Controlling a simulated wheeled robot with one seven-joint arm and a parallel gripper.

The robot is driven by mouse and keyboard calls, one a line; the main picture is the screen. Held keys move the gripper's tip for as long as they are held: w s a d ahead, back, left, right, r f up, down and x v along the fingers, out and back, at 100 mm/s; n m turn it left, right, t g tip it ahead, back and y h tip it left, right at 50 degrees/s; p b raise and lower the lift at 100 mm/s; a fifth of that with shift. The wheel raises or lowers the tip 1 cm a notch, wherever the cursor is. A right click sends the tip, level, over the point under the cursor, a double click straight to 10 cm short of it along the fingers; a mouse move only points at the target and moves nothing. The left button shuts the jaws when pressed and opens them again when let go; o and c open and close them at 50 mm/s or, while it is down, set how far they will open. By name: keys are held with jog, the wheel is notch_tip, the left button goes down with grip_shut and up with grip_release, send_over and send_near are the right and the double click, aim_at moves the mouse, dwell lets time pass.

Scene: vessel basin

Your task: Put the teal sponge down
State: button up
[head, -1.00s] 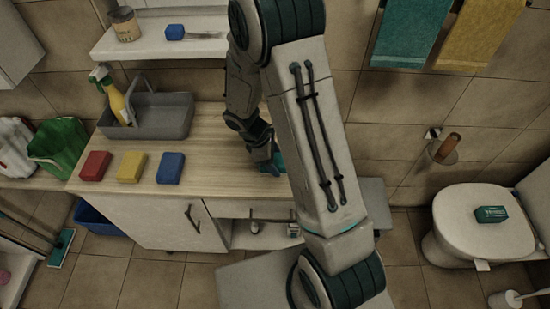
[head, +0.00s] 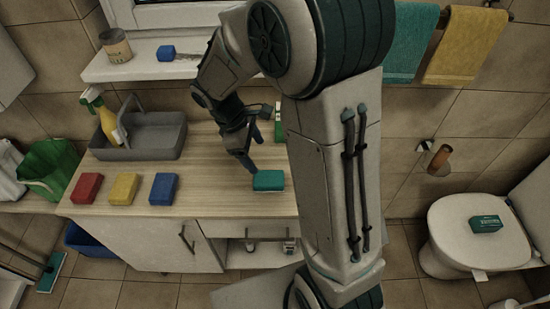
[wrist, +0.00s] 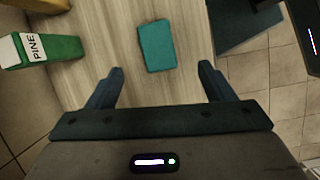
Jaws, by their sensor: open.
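The teal sponge (head: 268,181) lies flat on the wooden counter near its front edge, to the right of the blue sponge. In the wrist view the teal sponge (wrist: 157,46) lies beyond my fingertips, between their lines and touching neither. My gripper (wrist: 161,68) is open and empty. In the head view my gripper (head: 251,150) is just behind and above the sponge, partly hidden by my own arm.
Red (head: 87,188), yellow (head: 123,189) and blue (head: 164,189) sponges lie in a row on the counter (head: 215,195). A grey caddy (head: 152,137) stands behind them. A green PINE box (wrist: 50,50) stands near my gripper.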

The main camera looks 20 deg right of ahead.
jog(key=s+d+r+m+t+y, duration=0.1)
jog(key=s+r+m+t+y, duration=0.1)
jog(key=s+r+m, duration=0.4)
jog(key=s+d+r+m+t+y, duration=0.1)
jog(key=s+d+r+m+t, duration=0.1)
jog(key=s+r+m, duration=0.3)
jog(key=shift+s+d+r+m+t+y, duration=0.35)
jog(key=shift+s+m, duration=0.45)
jog(key=shift+s, duration=0.95)
